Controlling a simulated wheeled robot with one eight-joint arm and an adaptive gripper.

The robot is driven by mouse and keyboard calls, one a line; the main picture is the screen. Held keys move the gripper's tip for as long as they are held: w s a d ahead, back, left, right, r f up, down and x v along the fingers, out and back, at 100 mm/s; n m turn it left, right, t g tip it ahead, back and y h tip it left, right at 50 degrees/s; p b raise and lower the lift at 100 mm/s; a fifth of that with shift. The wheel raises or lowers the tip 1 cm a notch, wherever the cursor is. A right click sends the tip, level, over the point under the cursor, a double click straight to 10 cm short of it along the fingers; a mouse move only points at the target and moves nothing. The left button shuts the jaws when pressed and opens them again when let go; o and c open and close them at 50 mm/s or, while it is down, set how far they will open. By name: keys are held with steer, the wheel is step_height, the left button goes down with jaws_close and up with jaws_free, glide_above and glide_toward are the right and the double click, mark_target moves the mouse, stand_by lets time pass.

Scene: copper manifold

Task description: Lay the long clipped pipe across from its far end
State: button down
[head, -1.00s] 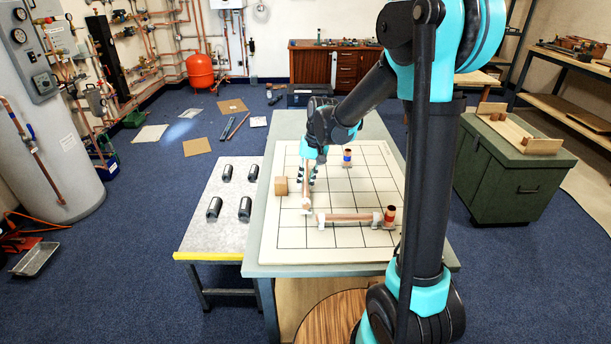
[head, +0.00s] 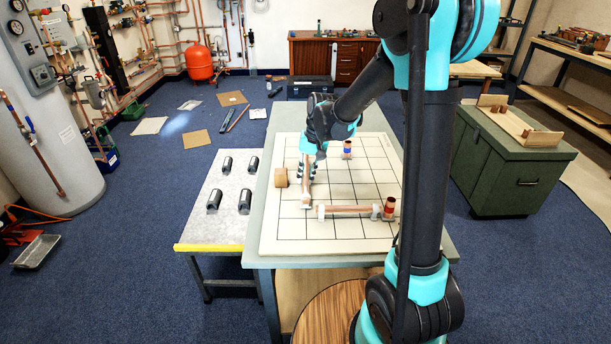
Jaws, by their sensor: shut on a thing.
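My gripper (head: 307,168) reaches down over the far left part of the white gridded board (head: 340,238). It is shut on a copper pipe (head: 306,186) that runs away from me, holding it toward its far end. A pale clip (head: 306,202) sits at that pipe's near end. My fingers hide part of the pipe, and I cannot tell whether it touches the board.
A blue-banded copper fitting (head: 347,149) stands farther back on the board. A wooden block (head: 281,177) stands at the board's left edge. Several dark cylinders rest on the side table (head: 225,225) at left. The board's right and front squares look clear.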

mark_target(306, 173)
steer(key=shift+f, duration=0.15)
steer(key=c, duration=1.4)
jaws_free()
steer(key=shift+o, duration=0.2)
steer(key=shift+r, duration=4.5)
